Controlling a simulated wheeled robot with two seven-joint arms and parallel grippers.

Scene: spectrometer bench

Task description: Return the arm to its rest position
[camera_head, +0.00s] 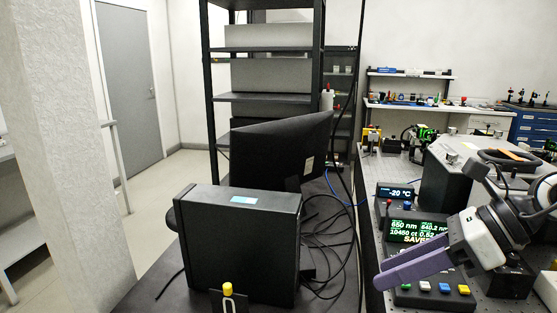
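My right arm (500,222) reaches in from the right edge. I see nothing held. Behind the gripper, a display (415,228) shows green readings and yellow letters reading "SAVE", its lower right partly covered by my gripper. My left gripper is out of view.
A small display (397,192) reads -20 °C. A grey instrument (447,180) stands behind my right arm on the perforated bench (370,245). A black computer case (240,245) and monitor (280,150) stand left, with loose cables beside them. A black shelf rack (265,97) stands behind.

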